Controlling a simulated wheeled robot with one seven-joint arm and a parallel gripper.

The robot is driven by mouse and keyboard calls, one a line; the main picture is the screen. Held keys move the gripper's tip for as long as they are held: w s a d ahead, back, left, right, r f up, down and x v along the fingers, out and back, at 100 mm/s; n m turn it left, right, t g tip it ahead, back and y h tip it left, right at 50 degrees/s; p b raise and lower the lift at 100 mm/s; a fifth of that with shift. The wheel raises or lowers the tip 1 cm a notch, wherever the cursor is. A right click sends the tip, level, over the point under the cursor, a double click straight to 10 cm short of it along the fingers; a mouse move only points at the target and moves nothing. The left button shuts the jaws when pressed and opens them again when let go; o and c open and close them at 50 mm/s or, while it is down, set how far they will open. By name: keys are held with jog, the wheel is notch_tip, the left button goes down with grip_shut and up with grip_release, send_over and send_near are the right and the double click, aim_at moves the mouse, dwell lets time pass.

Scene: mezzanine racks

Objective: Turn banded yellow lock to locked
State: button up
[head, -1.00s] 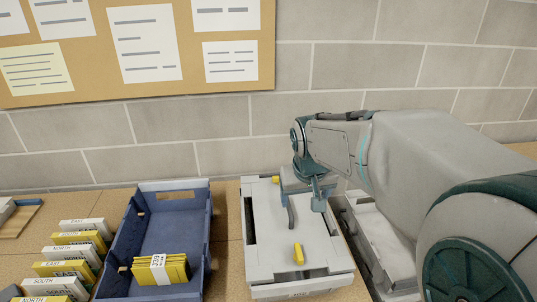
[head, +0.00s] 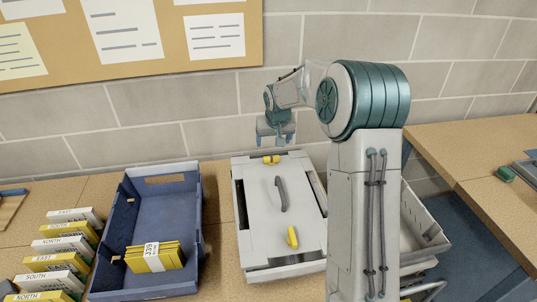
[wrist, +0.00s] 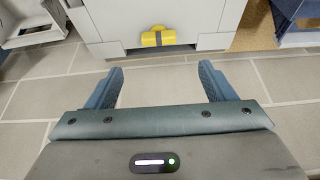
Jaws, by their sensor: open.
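A light grey case (head: 305,215) lies on the bench with a dark bar handle (head: 281,194) on its lid. A yellow lock with a grey band sits at its far end (head: 271,160); the wrist view shows it (wrist: 158,38) lying crosswise. A second yellow lock (head: 292,237), with no band that I can see, sits near the front. My gripper (head: 275,140) is open and empty beyond the far end, close to the wall. In the wrist view its fingertips (wrist: 161,70) are apart, with the banded lock ahead between them, not touching it.
A blue crate (head: 195,205) holding a bundle of yellow cards (head: 170,258) stands left of the case. Several labelled yellow and white boxes (head: 65,243) lie farther left. A grey tray (head: 425,238) is to the right, partly behind my arm. The brick wall is close behind.

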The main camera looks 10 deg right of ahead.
aim_at(271, 157)
jog(key=p+x, duration=0.3)
jog(key=x, duration=0.8)
jog(key=shift+d+f, duration=0.15)
jog(key=shift+f, duration=0.05)
